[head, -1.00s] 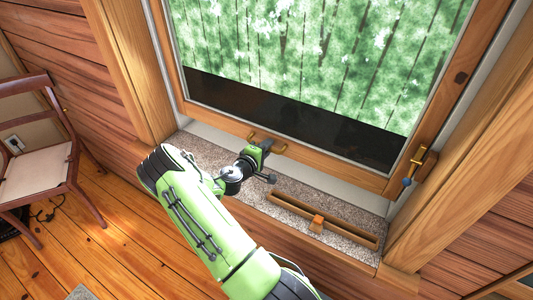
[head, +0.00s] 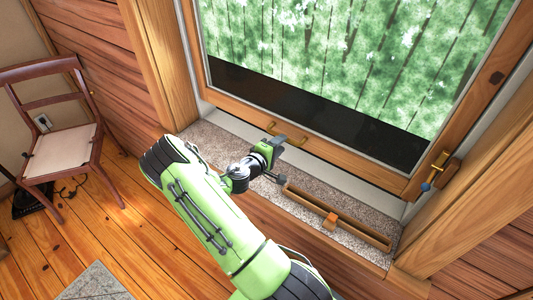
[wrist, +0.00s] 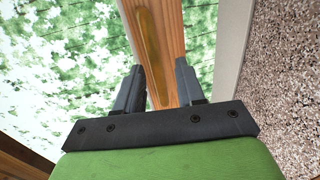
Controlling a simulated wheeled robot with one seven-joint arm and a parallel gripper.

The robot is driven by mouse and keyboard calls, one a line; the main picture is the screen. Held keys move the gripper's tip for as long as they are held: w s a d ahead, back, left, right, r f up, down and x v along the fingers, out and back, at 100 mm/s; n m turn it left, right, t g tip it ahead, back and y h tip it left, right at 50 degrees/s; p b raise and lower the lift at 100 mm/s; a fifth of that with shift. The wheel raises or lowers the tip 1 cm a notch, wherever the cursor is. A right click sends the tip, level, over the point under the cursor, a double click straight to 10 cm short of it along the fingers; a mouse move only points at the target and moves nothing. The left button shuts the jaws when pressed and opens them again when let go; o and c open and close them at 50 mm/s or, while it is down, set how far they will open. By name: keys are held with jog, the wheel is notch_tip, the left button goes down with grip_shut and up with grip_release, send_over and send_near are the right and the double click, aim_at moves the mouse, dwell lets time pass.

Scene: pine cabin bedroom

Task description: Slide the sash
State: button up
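The window sash (head: 350,148) is a wooden frame around a large pane, with greenery beyond. A brass pull (head: 298,142) is on its bottom rail. My gripper (head: 280,143) is over the sill in front of the pull and hides part of it. In the wrist view the fingers of my gripper (wrist: 157,80) are apart, with nothing held between them. The brass pull (wrist: 150,50) runs lengthwise along the wooden rail, which shows between and beyond the fingertips. I cannot tell whether the fingers touch the rail.
A slotted wooden bar with an orange block (head: 331,220) lies on the speckled sill (head: 205,140). A wooden chair (head: 62,155) stands at left.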

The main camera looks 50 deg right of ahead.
jog(key=v, duration=1.1)
jog(key=shift+a+p, duration=0.2)
jog(key=shift+p, duration=0.2)
jog(key=shift+r, duration=0.15)
